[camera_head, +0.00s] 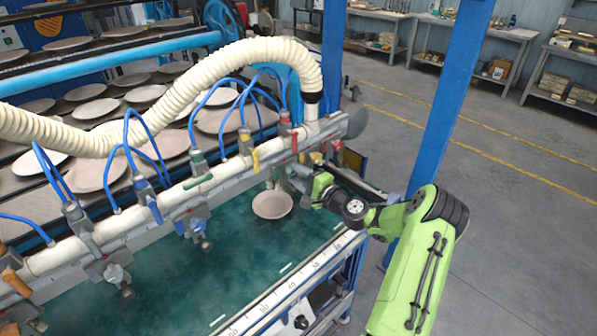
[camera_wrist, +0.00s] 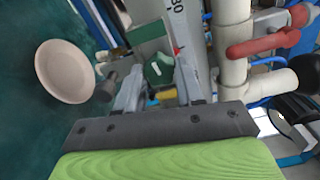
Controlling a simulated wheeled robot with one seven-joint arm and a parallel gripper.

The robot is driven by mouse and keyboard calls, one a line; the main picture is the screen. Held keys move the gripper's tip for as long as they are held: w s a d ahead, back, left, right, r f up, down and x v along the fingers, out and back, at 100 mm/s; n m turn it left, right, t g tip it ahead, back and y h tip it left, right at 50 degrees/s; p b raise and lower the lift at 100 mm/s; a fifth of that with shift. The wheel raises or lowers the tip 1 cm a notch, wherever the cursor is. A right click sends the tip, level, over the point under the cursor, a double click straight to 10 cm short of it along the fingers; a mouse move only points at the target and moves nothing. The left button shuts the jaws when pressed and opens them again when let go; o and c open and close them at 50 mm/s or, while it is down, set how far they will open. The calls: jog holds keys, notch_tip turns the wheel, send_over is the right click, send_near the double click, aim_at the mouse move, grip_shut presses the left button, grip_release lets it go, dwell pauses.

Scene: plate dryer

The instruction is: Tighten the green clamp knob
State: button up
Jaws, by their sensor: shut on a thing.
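The green clamp knob (camera_wrist: 157,71) shows in the wrist view between the two grey fingers of my gripper (camera_wrist: 160,78). It has a pale mark on its face. My gripper is shut on it, one finger on each side. In the head view my gripper (camera_head: 298,178) reaches in from the right, under the right end of the pipe and rail. The knob cannot be made out there, as the gripper hides it.
A pale plate (camera_head: 272,204) lies on the wet green belt (camera_head: 260,245) beside my gripper. A red valve handle (camera_wrist: 268,44) and white pipe (camera_wrist: 234,50) stand close on the wrist view's right. A ruler-marked rail (camera_head: 290,288) edges the belt. A blue post (camera_head: 447,100) stands behind my arm.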

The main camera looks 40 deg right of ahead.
jog(key=shift+f+m+p, duration=0.1)
jog(key=shift+m+p, duration=0.2)
jog(key=shift+m, duration=0.4)
jog(key=o, duration=1)
jog(key=shift+o, duration=0.2)
jog(key=shift+s, duration=0.1)
jog(key=s+d+b, duration=0.1)
jog(key=s+d, duration=0.1)
jog(key=s, duration=1.3)
jog(key=shift+s, duration=0.25)
